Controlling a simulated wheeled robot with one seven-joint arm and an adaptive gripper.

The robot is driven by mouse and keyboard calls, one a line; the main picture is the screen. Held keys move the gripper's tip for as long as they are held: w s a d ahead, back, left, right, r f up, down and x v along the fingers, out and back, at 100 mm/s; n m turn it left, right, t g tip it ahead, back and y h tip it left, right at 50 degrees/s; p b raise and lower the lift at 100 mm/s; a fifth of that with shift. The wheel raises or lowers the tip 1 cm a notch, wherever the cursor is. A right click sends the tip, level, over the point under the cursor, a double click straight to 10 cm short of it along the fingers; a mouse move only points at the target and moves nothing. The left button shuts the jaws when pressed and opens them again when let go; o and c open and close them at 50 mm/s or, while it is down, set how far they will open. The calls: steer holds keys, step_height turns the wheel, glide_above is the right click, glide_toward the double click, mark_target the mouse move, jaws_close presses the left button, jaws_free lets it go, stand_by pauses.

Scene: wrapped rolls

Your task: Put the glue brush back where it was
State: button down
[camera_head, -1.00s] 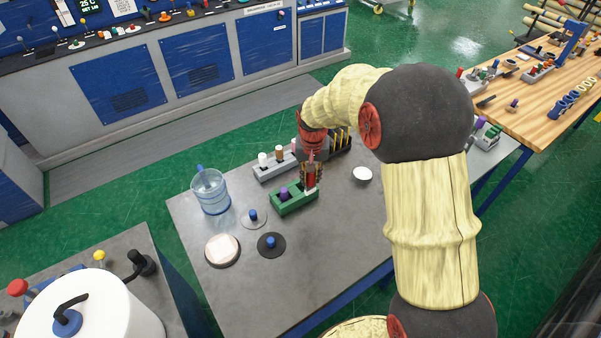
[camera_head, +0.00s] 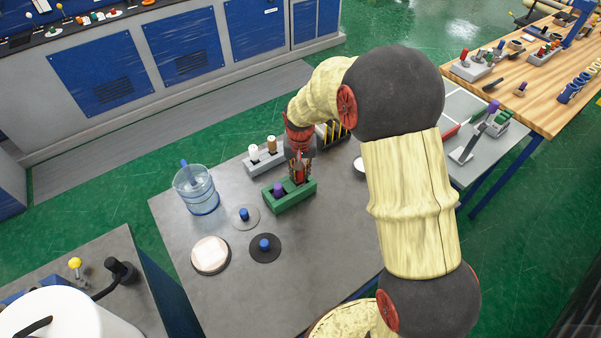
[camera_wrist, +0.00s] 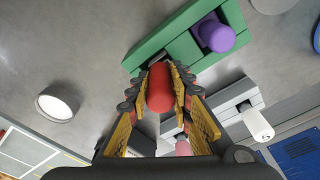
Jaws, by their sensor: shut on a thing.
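My gripper (camera_wrist: 160,88) is shut on a red-handled tool, taken to be the glue brush (camera_wrist: 160,95). The handle lies between the yellow-padded fingers in the wrist view. In the head view the brush (camera_head: 299,172) is upright at the right end of the green holder (camera_head: 292,203), and my gripper (camera_head: 299,166) is just above that end. The brush's lower end is hidden, so I cannot tell how deep it sits. A purple-topped piece (camera_head: 278,189) stands in the holder's left part; it also shows in the wrist view (camera_wrist: 215,35).
A grey rack (camera_head: 262,162) with white- and brown-topped pieces stands behind the holder. A blue water jug (camera_head: 197,191) is to the left. Blue-knobbed discs (camera_head: 264,248) and a round pad (camera_head: 210,254) lie in front. A white round piece (camera_head: 360,164) lies right.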

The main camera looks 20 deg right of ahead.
steer(key=shift+w, duration=0.15)
steer(key=shift+f, duration=0.1)
steer(key=c, duration=1.6)
jaws_free()
steer(key=r, duration=0.4)
steer(key=s+r+p, duration=0.1)
steer(key=r, duration=0.7)
steer(key=shift+s+a+p, duration=0.2)
steer(key=shift+a+p, duration=0.05)
steer(key=shift+p, duration=0.05)
steer(key=s+r+n+t, duration=0.1)
steer(key=s+r, duration=0.4)
steer(key=s, duration=0.4)
steer(key=s+r+n+t, duration=0.1)
steer(key=s+r, duration=0.4)
steer(key=s, duration=0.5)
steer(key=s+r+n+t, duration=0.1)
steer(key=s+r+t, duration=0.1)
steer(key=s+r, duration=0.3)
steer(key=shift+s+d+r+n, duration=0.1)
steer(key=shift+s+d+n, duration=0.05)
steer(key=shift+s, duration=1.05)
steer(key=shift+s+d+n, duration=0.1)
steer(key=shift+s+n, duration=0.05)
steer(key=shift+s, duration=1)
